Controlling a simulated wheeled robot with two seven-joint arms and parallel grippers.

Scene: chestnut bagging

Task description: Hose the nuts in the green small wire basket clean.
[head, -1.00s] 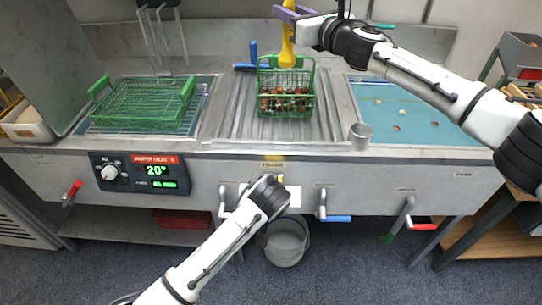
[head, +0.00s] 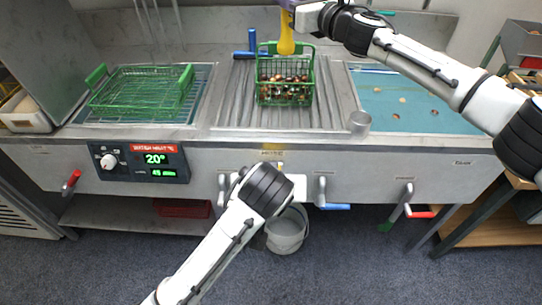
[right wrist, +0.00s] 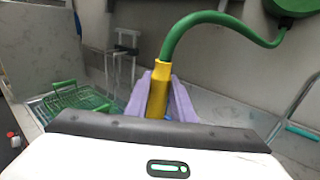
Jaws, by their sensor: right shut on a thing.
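The small green wire basket (head: 259,90) stands upright on the ribbed metal drainboard and holds several brown nuts (head: 285,88). My right gripper (head: 287,5) is above it, shut on a yellow hose nozzle (head: 286,38) that points down over the basket's back. The right wrist view shows purple fingers on both sides of the nozzle (right wrist: 157,95), with a green hose (right wrist: 205,17) leading off. Water is hard to make out. My left wrist (head: 265,188) is low at the front panel; it hides the left fingers, so their hold cannot be seen.
A wider green basket (head: 97,76) sits over the bath at left. A blue-handled tool (head: 252,42) lies behind the small basket. Levers (head: 322,190) line the front; a bucket (head: 287,232) is below.

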